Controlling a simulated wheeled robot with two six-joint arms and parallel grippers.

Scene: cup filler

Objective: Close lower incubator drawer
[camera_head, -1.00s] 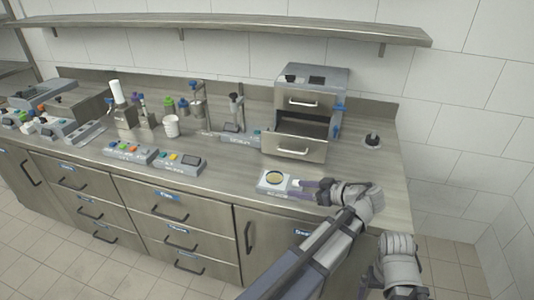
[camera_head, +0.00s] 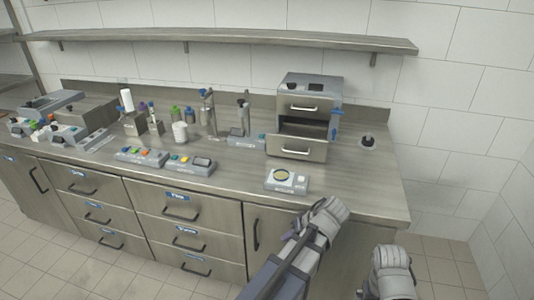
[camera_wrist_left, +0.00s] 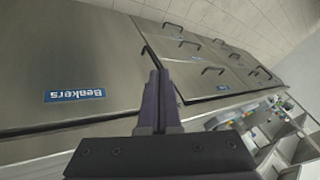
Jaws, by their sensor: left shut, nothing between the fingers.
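The incubator (camera_head: 310,93) is a grey box at the back right of the counter in the head view. Its lower drawer (camera_head: 296,146) stands pulled out, with a dark gap above its front and a pale bar handle. The upper drawer (camera_head: 304,107) looks shut. My left gripper (camera_head: 290,236) is in front of the counter edge, below and apart from the drawer. In the left wrist view its dark fingers (camera_wrist_left: 158,100) are together and empty. My right arm's hand (camera_head: 390,270) is at the bottom right; its fingers cannot be made out.
A small device with a round dish (camera_head: 284,178) sits on the counter in front of the incubator. Button panels (camera_head: 140,157), a white cup stack (camera_head: 180,132) and bottles stand to the left. A round dark-topped fixture (camera_head: 367,142) is at right.

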